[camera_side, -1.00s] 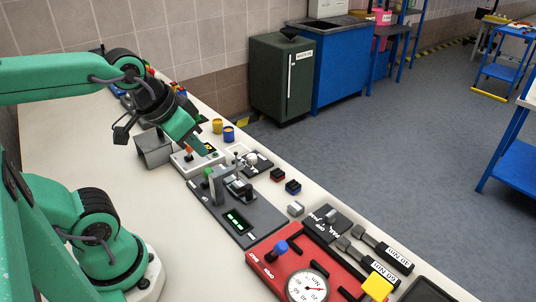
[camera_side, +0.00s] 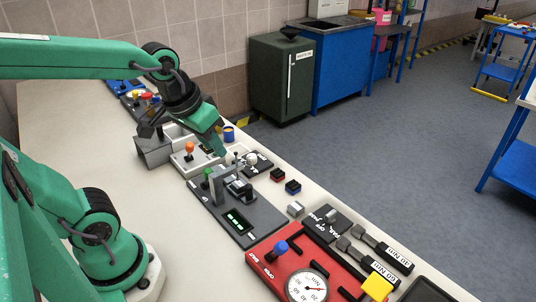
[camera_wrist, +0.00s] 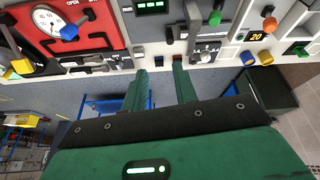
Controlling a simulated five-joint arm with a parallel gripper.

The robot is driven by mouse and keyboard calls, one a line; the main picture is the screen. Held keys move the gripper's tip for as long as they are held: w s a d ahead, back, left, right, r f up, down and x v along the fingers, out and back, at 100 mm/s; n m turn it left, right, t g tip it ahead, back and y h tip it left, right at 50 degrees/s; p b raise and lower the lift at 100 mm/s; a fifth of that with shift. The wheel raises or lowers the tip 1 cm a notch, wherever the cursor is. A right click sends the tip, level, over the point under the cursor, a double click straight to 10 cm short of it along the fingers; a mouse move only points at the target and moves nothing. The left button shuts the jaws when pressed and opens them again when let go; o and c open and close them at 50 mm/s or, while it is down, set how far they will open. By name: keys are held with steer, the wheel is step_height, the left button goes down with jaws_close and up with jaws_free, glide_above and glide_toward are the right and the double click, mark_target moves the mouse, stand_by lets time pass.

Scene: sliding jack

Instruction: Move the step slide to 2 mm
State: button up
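A dark grey unit with a green-lit display (camera_side: 236,219) stands mid-bench. It carries a grey metal slide assembly (camera_side: 240,188) and a green knob (camera_side: 208,173); this looks like the step slide, but its reading is too small to tell. The green knob (camera_wrist: 215,18) and display (camera_wrist: 151,5) also show in the wrist view. My gripper (camera_side: 221,153) is above the bench, behind the slide assembly and close to a white ball knob (camera_side: 252,159) on a small dark plate. In the wrist view my gripper (camera_wrist: 159,67) has its fingers apart, with nothing between them.
A white unit with an orange knob (camera_side: 189,147) is left of my gripper. Small red (camera_side: 277,175) and blue (camera_side: 293,187) blocks lie to the right. A red panel with a dial (camera_side: 306,286) is in front. The bench's left side is clear.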

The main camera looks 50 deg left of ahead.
steer(key=w+a+f+n+g, duration=0.1)
steer(key=w+f+n+g, duration=0.15)
steer(key=w+f, duration=0.3)
steer(key=n+g, duration=0.2)
steer(key=n, duration=0.2)
glide_above(249, 186)
steer(key=shift+m, duration=0.25)
step_height(249, 186, down, 7)
steer(key=shift+a+f, duration=0.1)
steer(key=shift+f, duration=3.85)
jaws_close()
